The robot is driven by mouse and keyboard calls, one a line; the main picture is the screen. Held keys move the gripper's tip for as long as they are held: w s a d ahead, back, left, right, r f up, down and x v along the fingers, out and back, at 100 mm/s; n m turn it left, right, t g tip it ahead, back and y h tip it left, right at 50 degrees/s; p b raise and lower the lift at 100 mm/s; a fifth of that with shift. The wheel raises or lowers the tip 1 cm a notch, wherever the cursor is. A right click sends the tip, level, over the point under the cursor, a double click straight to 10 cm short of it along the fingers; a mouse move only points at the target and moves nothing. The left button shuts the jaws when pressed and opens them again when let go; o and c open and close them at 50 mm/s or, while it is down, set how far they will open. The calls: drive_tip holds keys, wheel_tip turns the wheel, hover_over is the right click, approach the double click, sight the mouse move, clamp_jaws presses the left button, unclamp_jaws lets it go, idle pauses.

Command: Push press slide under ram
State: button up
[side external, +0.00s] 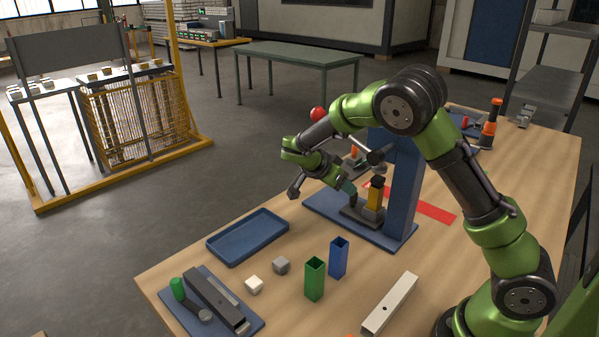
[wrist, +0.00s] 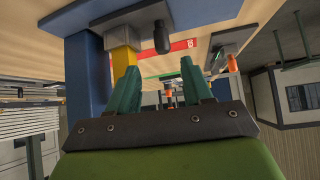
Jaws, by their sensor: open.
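The blue press (side external: 403,190) stands on the table with a flat blue base. The ram (side external: 376,157) appears as a grey cylinder above and near the block. My gripper (side external: 350,190) is just left of the yellow block, low over the base. In the wrist view its two teal fingers (wrist: 162,76) are apart with nothing between them. The yellow block (wrist: 123,60) shows beyond the left finger; I cannot tell whether they touch.
A red-ball lever (side external: 317,114) juts out above my wrist. A blue tray (side external: 248,237), green tube (side external: 314,279), blue tube (side external: 339,258), small white block (side external: 254,285) and grey block (side external: 281,265) stand in front. A long white bar (side external: 390,303) lies near the front edge.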

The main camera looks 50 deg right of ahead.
drive_tip(key=s+v, duration=0.1)
drive_tip(key=v, duration=0.7)
drive_tip(key=shift+w, duration=0.5)
drive_tip(key=shift+a+r, duration=0.1)
drive_tip(key=shift+a, duration=0.05)
drive_tip(key=s+a+f+n+t+y, duration=0.1)
drive_tip(key=s+a+f+n+y, duration=0.1)
drive_tip(key=s+a+n+y, duration=0.6)
drive_tip(key=s+a+r+n+t+y, duration=0.2)
drive_tip(key=s+a+r+n+t, duration=0.1)
drive_tip(key=s+r+n+t, duration=0.4)
drive_tip(key=s+r, duration=0.3)
drive_tip(key=s, duration=0.2)
drive_tip(key=shift+s+a+r+n+t+y, duration=0.2)
drive_tip(key=shift+r+n+t+y, duration=0.1)
drive_tip(key=shift+r+n+y, duration=0.1)
